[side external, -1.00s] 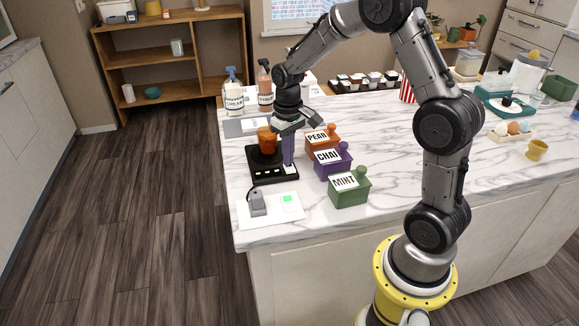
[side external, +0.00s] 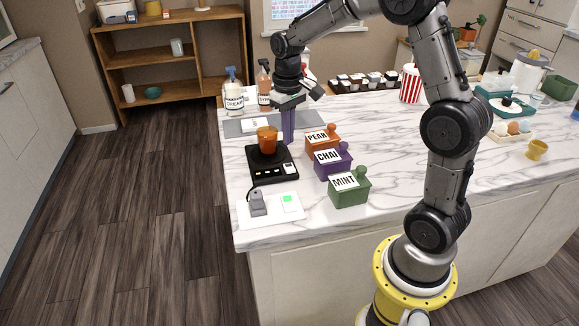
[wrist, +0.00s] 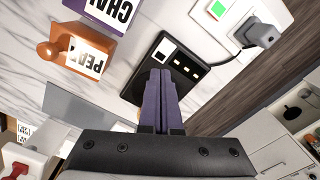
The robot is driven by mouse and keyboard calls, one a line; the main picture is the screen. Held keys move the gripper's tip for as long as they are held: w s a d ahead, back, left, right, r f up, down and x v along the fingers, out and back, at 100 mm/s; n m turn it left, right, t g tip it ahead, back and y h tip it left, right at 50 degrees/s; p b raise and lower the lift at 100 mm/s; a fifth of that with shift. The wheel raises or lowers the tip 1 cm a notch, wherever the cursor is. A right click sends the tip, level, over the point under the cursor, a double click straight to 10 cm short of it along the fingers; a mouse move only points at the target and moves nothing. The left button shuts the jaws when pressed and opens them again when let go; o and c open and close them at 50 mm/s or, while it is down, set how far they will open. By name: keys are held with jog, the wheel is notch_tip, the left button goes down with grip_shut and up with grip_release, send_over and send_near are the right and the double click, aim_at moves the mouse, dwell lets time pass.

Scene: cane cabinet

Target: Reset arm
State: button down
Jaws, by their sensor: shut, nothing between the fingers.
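My gripper (side external: 289,140) has long purple fingers that point straight down, shut with nothing between them. In the side external view it hangs above the counter, just behind and to the right of an orange cup (side external: 267,138). The cup stands on a black scale (side external: 262,176). In the wrist view the shut fingers (wrist: 161,75) overlap the black scale (wrist: 185,70), and they and the gripper body hide most of the cup.
Pear (side external: 322,149), chai (side external: 340,169) and mint (side external: 350,196) boxes stand right of the scale. A white board (side external: 270,218) holds a grey device in front. The counter's right middle (side external: 405,140) is clear.

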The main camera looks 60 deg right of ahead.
jog(key=shift+r, duration=0.1)
jog(key=s+a+r+n+t, duration=0.1)
jog(key=s+a+r+t, duration=0.1)
jog(key=s+a+r, duration=0.3)
jog(key=s+a+r+n+t, duration=0.1)
jog(key=s+a+r+t, duration=0.2)
jog(key=r, duration=0.4)
jog(key=s+a+f, duration=0.1)
jog(key=s+a, duration=0.1)
jog(key=s, duration=0.4)
jog(key=s+a+f+n, duration=0.1)
jog(key=s+a+f, duration=0.1)
jog(key=s, duration=0.5)
jog(key=shift+s+f+t, duration=0.2)
jog(key=shift+f+t, duration=0.1)
jog(key=shift+a, duration=0.1)
